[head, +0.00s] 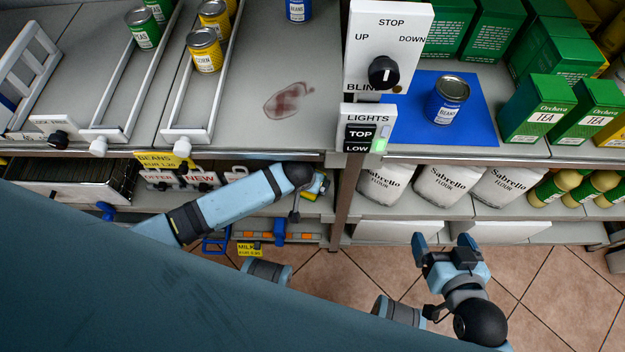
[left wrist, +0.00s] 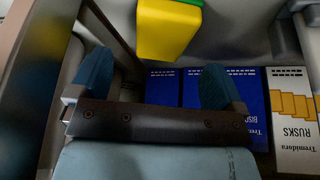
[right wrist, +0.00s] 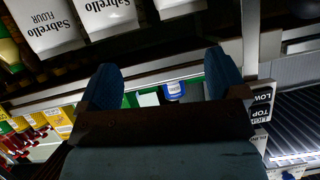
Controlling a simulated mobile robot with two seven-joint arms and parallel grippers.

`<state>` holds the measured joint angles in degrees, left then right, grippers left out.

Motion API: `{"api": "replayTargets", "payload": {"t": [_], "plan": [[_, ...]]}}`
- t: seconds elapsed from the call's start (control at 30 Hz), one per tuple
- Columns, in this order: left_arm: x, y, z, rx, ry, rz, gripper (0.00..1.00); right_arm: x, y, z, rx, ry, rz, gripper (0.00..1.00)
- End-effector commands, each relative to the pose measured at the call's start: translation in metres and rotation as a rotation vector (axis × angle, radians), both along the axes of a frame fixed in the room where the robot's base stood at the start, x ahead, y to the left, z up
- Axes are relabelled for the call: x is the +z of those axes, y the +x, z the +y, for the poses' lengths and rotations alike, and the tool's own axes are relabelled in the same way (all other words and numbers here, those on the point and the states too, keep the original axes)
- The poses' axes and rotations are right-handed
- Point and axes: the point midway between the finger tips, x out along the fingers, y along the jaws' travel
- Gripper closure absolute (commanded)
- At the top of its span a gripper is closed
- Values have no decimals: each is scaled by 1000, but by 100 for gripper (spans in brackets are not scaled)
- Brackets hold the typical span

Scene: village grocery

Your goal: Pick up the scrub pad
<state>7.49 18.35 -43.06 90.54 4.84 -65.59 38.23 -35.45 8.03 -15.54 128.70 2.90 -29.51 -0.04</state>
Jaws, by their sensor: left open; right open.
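The scrub pad (left wrist: 168,28), yellow with a thin green layer, shows at the top of the left wrist view. It lies ahead of my open left gripper (left wrist: 155,85), roughly between the lines of its two fingers and apart from them. In the head view a yellow and green bit that looks like the pad (head: 327,187) shows beside the end of my left arm, at the lower shelf; the arm hides much there. My right gripper (head: 443,243) is open and empty, above the tiled floor in front of the flour shelf.
A dark post (head: 343,200) stands just right of my left gripper. The upper shelf edge (head: 260,156) runs above it. Blue boxes (left wrist: 225,95) and a rusks box (left wrist: 293,120) lie beyond in the left wrist view. Flour bags (head: 447,184) stand behind my right gripper.

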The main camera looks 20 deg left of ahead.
Motion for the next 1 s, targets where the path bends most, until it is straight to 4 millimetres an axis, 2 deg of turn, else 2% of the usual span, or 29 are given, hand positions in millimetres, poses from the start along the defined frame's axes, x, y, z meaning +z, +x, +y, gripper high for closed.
{"api": "replayTargets", "payload": {"t": [0.17,0.23,0.33,0.47,0.67,0.8,0.9,1.0], "plan": [[-25,10,1,-1,2,-1,4,-1,2,1,4,16,-30,9],[-34,15,2,-1,2,-1,4,17,12,7,15,44,-102,9],[-45,19,1,-1,0,0,4,27,16,13,22,71,-147,9],[-49,21,1,-2,0,-1,4,34,18,16,25,88,-174,9],[-48,21,1,-1,-1,-1,4,34,18,16,24,90,-173,9],[-48,21,1,-1,-1,-1,36,34,18,16,24,89,-172,9],[-48,21,1,-1,-1,-1,57,34,18,16,24,89,-171,9],[-48,21,1,-1,-1,-1,57,34,18,16,24,89,-171,9]]}}
